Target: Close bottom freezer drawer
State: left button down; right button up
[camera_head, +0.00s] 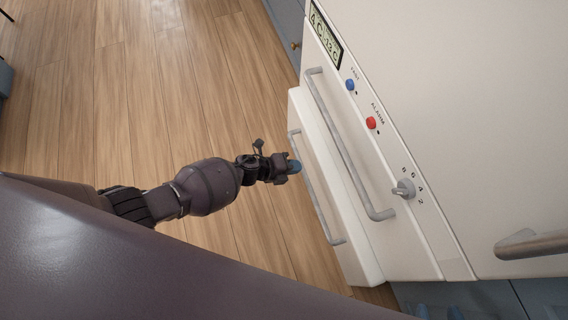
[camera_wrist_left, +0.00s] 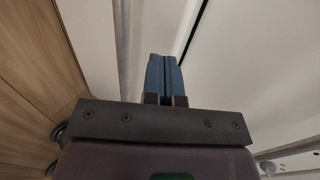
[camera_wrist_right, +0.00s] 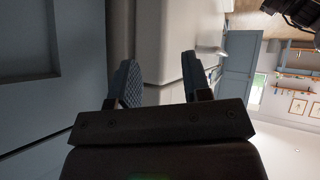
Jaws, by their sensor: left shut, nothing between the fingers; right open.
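The bottom freezer drawer (camera_head: 354,259) is the lowest white front of the freezer in the head view. It stands out from the front above it, so it is partly open. Its long grey handle (camera_head: 321,215) runs along its face. My left gripper (camera_head: 295,167) is shut and empty, with its blue fingertips at the handle; I cannot tell whether they touch. In the left wrist view its closed fingers (camera_wrist_left: 165,75) point at a white front beside a grey bar (camera_wrist_left: 122,50). My right gripper (camera_wrist_right: 158,80) is open and empty beside a pale rounded edge in the right wrist view.
Above the drawer is another front with a longer grey handle (camera_head: 345,145). A panel above has a blue button (camera_head: 350,85), a red button (camera_head: 371,123) and a dial (camera_head: 403,188). Wooden floor (camera_head: 150,80) lies clear to the left. Blue-grey cabinets flank the freezer.

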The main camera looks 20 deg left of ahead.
aim_at(320, 160)
pick_arm(q)
jog(key=x, duration=0.4)
jog(key=shift+w+d+r+b, duration=0.15)
jog(key=shift+d+r+b, duration=0.05)
jog(key=shift+r+b, duration=0.2)
jog(key=shift+w+d+r, duration=0.15)
jog(key=shift+w+d, duration=0.4)
jog(key=shift+d, duration=0.15)
pick_arm(e)
jog(key=shift+d+f+t, duration=0.15)
jog(key=shift+f+t, duration=0.05)
jog(key=shift+t, duration=0.1)
pick_arm(q)
jog(key=shift+w+d+b, duration=0.3)
jog(key=shift+w+d, duration=0.15)
jog(key=shift+d, duration=0.2)
jog(key=shift+w+d, duration=0.2)
jog(key=shift+d, duration=0.05)
jog(key=shift+w+d, duration=0.1)
pick_arm(e)
jog(key=shift+d+r, duration=0.1)
